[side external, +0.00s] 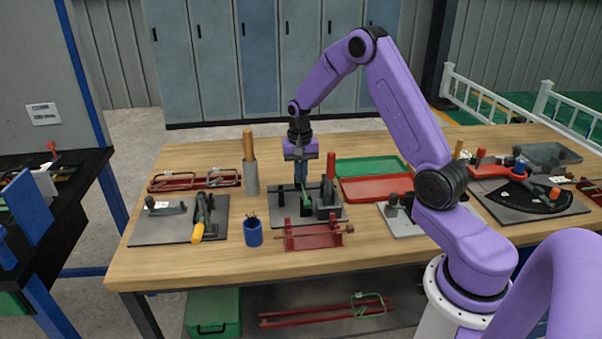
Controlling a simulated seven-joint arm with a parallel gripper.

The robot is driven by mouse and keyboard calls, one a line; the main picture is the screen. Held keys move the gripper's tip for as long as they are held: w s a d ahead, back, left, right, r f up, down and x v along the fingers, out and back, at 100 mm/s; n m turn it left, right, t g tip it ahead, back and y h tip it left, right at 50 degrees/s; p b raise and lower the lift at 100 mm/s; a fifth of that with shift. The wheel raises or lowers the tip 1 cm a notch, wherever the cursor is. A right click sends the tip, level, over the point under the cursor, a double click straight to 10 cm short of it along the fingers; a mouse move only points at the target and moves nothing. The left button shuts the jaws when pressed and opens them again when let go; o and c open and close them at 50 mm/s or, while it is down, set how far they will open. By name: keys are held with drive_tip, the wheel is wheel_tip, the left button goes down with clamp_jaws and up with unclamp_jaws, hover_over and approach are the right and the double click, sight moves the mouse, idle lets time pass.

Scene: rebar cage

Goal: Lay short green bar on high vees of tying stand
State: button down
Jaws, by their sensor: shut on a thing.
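My gripper (301,183) points straight down over a dark plate fixture (282,217) in the middle of the bench. Its fingers are shut on the short green bar (307,194), which shows as a thin, tilted green strip beside the fingertips. The bar is small here and partly hidden by the fingers; I cannot tell whether it touches the fixture. A low red stand (315,242), which looks like the tying stand, is in front of the fixture, nearer the bench's front edge. A thin brownish bar lies across it. Its individual vees are too small to make out.
A blue cup (253,235) stands left of the red stand. A grey holder (251,178) with a wooden handle is behind it. Green (370,167) and red (376,189) trays lie behind right. A clamp board (165,231) is at left. Bare wood runs along the front edge.

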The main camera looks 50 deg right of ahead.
drive_tip(key=shift+f, duration=0.1)
drive_tip(key=c, duration=1.2)
unclamp_jaws()
wheel_tip(320, 180, up, 18)
drive_tip(key=shift+w+a+f, duration=0.1)
drive_tip(key=shift+f, duration=0.15)
drive_tip(key=shift+r, duration=2.95)
